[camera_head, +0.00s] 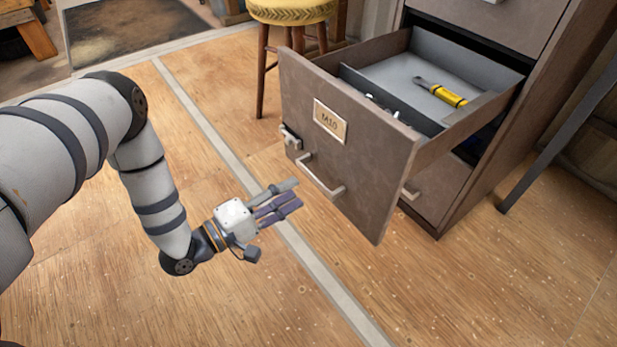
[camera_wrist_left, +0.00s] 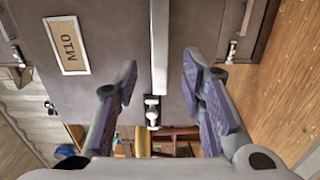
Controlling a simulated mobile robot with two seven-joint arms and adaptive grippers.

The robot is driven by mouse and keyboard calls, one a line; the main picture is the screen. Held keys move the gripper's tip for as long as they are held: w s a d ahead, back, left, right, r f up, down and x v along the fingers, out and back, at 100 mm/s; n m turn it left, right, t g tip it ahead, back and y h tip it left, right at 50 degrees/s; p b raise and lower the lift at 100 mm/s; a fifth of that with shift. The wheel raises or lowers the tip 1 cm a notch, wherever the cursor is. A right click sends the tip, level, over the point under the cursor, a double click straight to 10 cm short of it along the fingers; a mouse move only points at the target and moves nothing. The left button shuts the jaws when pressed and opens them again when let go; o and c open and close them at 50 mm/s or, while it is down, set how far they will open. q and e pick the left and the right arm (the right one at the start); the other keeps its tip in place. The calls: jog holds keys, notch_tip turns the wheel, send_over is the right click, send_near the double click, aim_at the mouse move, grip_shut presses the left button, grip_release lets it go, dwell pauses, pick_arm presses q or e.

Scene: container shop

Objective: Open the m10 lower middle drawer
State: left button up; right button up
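The drawer labelled M10 (camera_head: 350,150) stands pulled out of the grey-brown cabinet (camera_head: 490,190) in the head view, its inside visible. Its bar handle (camera_head: 320,180) is on the lower front, below the label plate (camera_head: 330,121). My left gripper (camera_head: 292,192) is just left of the handle and apart from it. In the left wrist view the fingers (camera_wrist_left: 158,85) are spread, with the handle (camera_wrist_left: 159,45) showing between and beyond them. Nothing is held. My right gripper is not in view.
A yellow-handled tool (camera_head: 441,92) lies in the open drawer. A small latch (camera_head: 290,138) is at the front's left edge. A yellow stool (camera_head: 290,12) stands behind. The wooden floor (camera_head: 260,290) in front is clear.

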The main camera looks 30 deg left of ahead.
pick_arm(q)
jog(key=v, duration=0.5)
